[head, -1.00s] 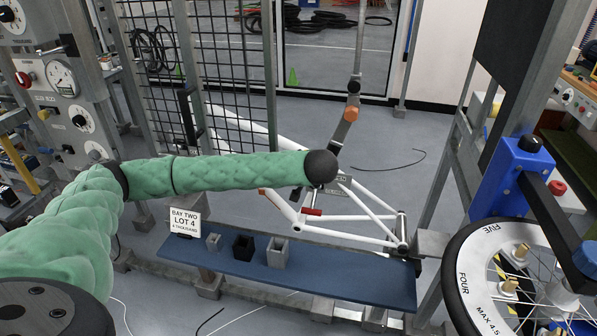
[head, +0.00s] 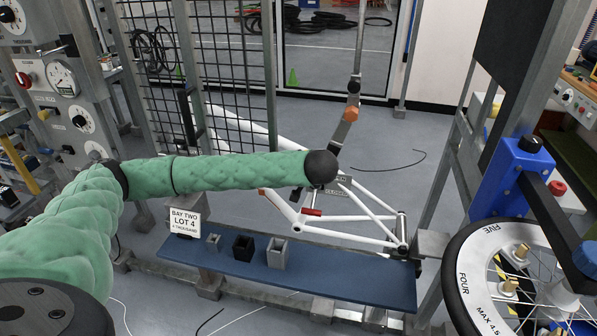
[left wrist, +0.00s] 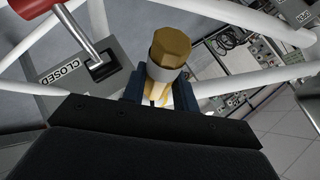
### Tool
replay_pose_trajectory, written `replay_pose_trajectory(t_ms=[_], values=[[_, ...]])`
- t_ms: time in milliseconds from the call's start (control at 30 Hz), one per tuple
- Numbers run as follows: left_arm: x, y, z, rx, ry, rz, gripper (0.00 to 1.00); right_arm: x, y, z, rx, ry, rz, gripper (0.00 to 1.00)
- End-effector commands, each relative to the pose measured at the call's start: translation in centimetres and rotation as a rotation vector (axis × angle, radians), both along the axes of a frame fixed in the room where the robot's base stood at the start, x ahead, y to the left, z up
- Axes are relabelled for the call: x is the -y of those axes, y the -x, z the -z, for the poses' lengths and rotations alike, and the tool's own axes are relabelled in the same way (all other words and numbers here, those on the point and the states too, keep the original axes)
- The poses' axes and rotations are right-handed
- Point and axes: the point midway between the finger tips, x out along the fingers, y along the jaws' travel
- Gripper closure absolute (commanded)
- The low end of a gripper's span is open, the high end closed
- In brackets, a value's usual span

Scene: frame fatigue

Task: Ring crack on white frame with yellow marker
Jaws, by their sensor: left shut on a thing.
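The white frame (head: 340,232) stands in the test rig beyond the blue shelf in the head view, partly behind my left arm. Its white tubes (left wrist: 255,75) cross the left wrist view. My left gripper (left wrist: 160,92) has dark blue fingers shut on an upright piece with a tan six-sided end, grey collar and yellowish body, apparently the yellow marker (left wrist: 171,48). White tubes show on both sides of it; contact with a tube cannot be told. In the head view the gripper is hidden behind the arm's black end. I cannot make out the crack. My right gripper is not in view.
A red-handled lever (left wrist: 35,8) on a plate marked CLOSED (left wrist: 70,75) sits close beside the gripper. A blue shelf (head: 340,283) holds small open boxes and a sign. A spoked wheel (head: 470,250) stands at right, a mesh guard (head: 225,75) behind.

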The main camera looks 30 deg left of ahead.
Motion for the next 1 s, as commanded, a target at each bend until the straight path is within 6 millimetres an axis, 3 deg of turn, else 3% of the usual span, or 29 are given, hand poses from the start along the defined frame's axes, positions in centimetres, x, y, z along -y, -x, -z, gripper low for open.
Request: replay_pose_trajectory(t_ms=[400, 1000], values=[[0.5, 2.2, -0.1, 0.002, 0.000, 0.000, 1.00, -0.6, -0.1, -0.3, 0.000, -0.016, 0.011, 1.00], [1.5, 6.0, -0.1, 0.002, 0.000, 0.000, 1.00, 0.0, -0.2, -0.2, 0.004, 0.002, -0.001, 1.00]])
